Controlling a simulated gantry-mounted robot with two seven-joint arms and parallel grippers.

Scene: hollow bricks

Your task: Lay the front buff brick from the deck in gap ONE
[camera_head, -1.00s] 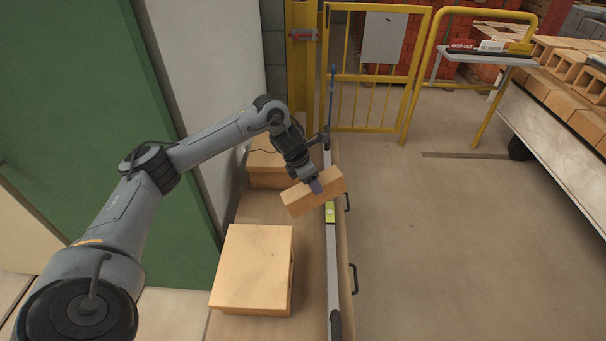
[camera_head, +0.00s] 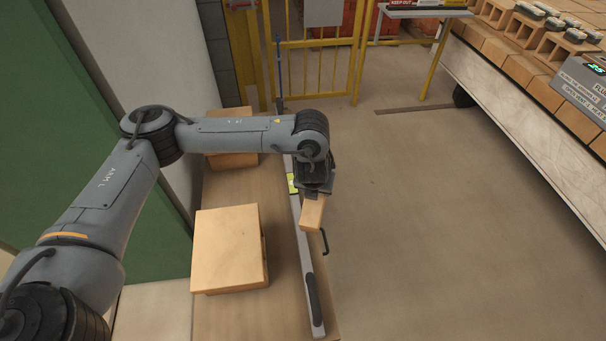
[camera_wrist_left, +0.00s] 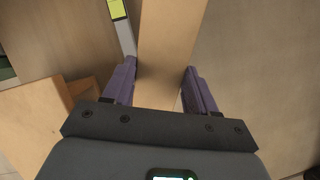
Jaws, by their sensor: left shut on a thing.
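My left gripper (camera_head: 314,190) is shut on a buff brick (camera_head: 312,213), held above the right edge of the wooden deck (camera_head: 262,305). In the left wrist view the brick (camera_wrist_left: 170,40) runs between the purple fingers (camera_wrist_left: 160,88), away from the palm. In the head view the arm and wrist hide part of the brick. A large buff block (camera_head: 226,250) sits at the deck's front, and another (camera_head: 232,158) sits farther back, partly behind my arm. No gap labelled ONE can be made out. My right gripper is out of view.
A long spirit level (camera_head: 306,262) lies along the deck's right edge, beside black handles (camera_head: 325,243). Bare floor (camera_head: 410,220) separates the deck from a long bed (camera_head: 510,85) topped with hollow bricks (camera_head: 566,42). A yellow gate (camera_head: 322,45) stands behind.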

